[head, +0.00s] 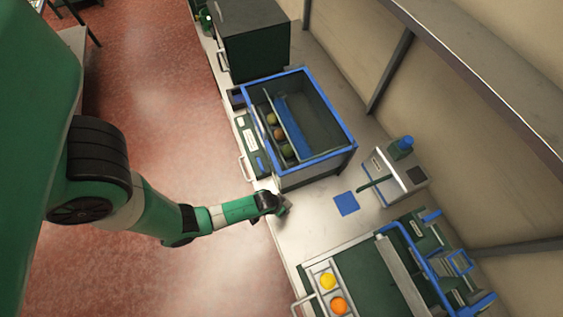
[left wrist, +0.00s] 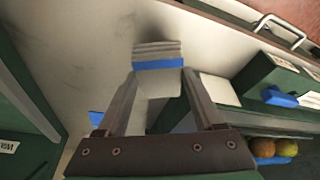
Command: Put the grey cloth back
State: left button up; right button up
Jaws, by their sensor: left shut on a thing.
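The grey cloth (left wrist: 158,48) is a folded stack with a blue band, between the fingertips of my left gripper (left wrist: 160,80) in the left wrist view. The gripper is shut on it. In the head view my left gripper (head: 277,204) is at the counter's front edge, below the blue-rimmed bin, and the cloth (head: 285,210) is a small grey patch at its tip. I cannot tell whether the cloth touches the counter. A flat blue square (head: 346,203) lies on the counter to the right of the gripper. My right gripper is not in view.
The blue-rimmed bin (head: 343,112) holds several fruits along one side. A grey box with a blue knob (head: 413,178) stands behind the blue square.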

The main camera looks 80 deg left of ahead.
pick_arm(q)
jog(key=shift+s+b+x, duration=0.2)
jog(key=shift+b+x, duration=0.7)
jog(key=shift+x, duration=1)
jog(key=shift+d+f, duration=0.1)
jog(key=shift+f, duration=0.2)
jog(key=o, duration=1.3)
jog(key=shift+r, duration=0.1)
jog(key=p+v, duration=0.9)
jog(key=v, duration=0.3)
jog(key=shift+r+p, duration=0.2)
jog(key=shift+p, duration=0.2)
jog(key=shift+f, duration=0.1)
